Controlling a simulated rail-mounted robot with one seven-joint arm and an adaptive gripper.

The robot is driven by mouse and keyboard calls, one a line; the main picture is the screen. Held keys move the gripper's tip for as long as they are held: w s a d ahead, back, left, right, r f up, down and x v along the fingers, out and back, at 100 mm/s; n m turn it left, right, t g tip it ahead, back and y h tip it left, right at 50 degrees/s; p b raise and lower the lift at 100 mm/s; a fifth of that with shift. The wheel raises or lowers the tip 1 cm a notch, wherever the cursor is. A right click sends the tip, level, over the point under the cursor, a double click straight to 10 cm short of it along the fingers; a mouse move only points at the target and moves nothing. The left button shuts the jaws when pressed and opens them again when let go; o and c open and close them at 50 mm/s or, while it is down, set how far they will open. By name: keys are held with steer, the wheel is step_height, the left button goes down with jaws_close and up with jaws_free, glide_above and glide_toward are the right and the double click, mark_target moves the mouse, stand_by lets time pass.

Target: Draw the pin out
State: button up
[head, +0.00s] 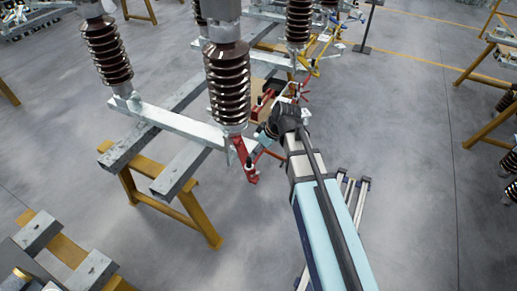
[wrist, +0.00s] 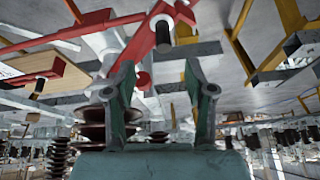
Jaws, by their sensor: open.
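In the wrist view my gripper (wrist: 160,88) is open, its two green-grey fingers spread with nothing between the tips. Beyond the fingertips is a red linkage bar (wrist: 150,40). A short dark cylinder, which looks like the pin (wrist: 163,38), sticks out of a pale ring at the bar's end. It is apart from the fingers. In the head view a red linkage (head: 246,162) hangs at the end of a beam under a brown insulator (head: 227,85). My arm reaches up from the lower right to beside it. The fingertips and pin are too small to make out there.
Galvanised beams (head: 180,125) rest on a yellow trestle (head: 190,212) left of my arm. More insulators (head: 299,20) and linkages stand farther back. A second red bar (wrist: 30,77) and a wooden board (wrist: 50,75) show at left in the wrist view.

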mark_target(250, 159)
steer(key=shift+n, duration=0.8)
steer(key=b+x, duration=0.2)
steer(key=x, duration=0.3)
steer(key=b+x, duration=0.3)
steer(key=x, duration=0.2)
steer(key=shift+s+a+f+b, duration=0.15)
steer(key=shift+a+f+b, duration=0.05)
steer(key=shift+f+b, duration=0.1)
jaws_close()
steer(key=shift+r, duration=0.15)
stand_by(0.4)
steer(key=shift+r+p, duration=1.6)
steer(key=shift+r, duration=1.65)
